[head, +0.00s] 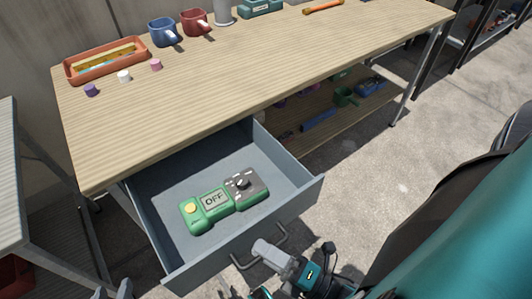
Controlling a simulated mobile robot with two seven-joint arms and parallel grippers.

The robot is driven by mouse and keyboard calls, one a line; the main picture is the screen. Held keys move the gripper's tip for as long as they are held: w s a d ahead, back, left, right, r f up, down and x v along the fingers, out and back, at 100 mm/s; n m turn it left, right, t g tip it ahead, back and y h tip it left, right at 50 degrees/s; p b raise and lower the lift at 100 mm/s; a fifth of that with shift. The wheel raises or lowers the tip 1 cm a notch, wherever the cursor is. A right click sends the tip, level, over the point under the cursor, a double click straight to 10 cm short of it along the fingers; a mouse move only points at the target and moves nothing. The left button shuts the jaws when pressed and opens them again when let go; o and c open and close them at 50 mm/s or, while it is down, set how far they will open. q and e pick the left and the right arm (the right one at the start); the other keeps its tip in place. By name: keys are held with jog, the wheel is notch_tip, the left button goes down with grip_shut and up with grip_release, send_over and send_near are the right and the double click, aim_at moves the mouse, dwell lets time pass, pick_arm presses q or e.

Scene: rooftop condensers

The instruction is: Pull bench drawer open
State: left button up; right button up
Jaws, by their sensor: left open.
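The bench drawer (305,198) is a blue-grey box pulled well out from under the wooden workbench (250,88). Its inside shows, with a green meter reading "OFF" (214,199) lying in it. A dark bar handle (281,234) is on its front face. My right gripper (268,250) is at this handle and covers the middle of the bar; whether its fingers are closed around it is hidden. My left gripper (114,291) is at the bottom left edge, mostly cut off, open and apart from the drawer.
On the bench top are an orange tray (70,74), a blue mug (163,33), a red mug (194,22) and small coloured pieces. A lower shelf (340,121) holds several items. A grey table (30,180) stands at left. Concrete floor is clear right of the drawer.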

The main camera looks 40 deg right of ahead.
jog(key=v, duration=1.3)
jog(key=shift+b, duration=0.45)
